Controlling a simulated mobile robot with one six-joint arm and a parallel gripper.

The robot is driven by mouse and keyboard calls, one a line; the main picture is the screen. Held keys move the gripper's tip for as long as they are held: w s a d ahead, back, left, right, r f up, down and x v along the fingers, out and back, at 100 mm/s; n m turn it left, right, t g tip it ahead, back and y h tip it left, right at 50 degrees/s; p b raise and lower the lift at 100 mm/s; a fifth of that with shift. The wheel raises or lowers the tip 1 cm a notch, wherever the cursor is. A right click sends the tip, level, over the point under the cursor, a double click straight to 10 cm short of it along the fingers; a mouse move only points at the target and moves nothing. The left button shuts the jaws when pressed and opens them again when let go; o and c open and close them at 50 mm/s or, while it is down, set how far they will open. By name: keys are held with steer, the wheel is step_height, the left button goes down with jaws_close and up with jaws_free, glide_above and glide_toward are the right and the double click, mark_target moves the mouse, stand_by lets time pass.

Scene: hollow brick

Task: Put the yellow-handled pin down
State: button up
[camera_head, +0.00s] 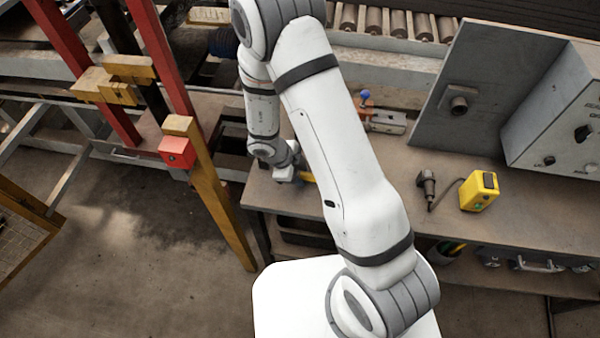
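My gripper (287,173) is low over the left end of the brown workbench (400,190), small and partly hidden by my own forearm and wrist. A small yellow piece (307,177) shows right beside the gripper, partly covered by my arm. It looks like the yellow handle of the pin, but the pin's shaft cannot be made out. I cannot tell whether the fingers are closed on it or whether it touches the bench.
A yellow device (479,191) with a cable to a dark handheld tool (427,184) lies on the right of the bench. A grey control box (560,125) stands behind. A metal fixture with a blue knob (365,95) sits at the back. Red and yellow posts (178,152) stand left.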

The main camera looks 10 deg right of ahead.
steer(key=w+v, duration=0.1)
steer(key=v, duration=1.1)
steer(key=w+r+n+t+y, duration=0.6)
steer(key=w+r, duration=0.3)
steer(key=r, duration=0.4)
steer(key=s+r+n+t+y, duration=0.2)
steer(key=s+r+n+y, duration=0.15)
steer(key=r+n, duration=0.4)
steer(key=s+d+r+n+g+h, duration=0.2)
steer(key=s+d+n, duration=0.2)
steer(key=s, duration=0.6)
steer(key=s+d+r+n+g+h, duration=0.1)
steer(key=s+d+n+g+h, duration=0.1)
steer(key=s+d, duration=0.7)
steer(key=s+n+g, duration=0.1)
steer(key=s+n, duration=0.1)
steer(key=shift+r+n+p, duration=0.35)
steer(key=shift+r+p, duration=0.05)
steer(key=shift+s+h, duration=0.1)
steer(key=shift+h, duration=0.15)
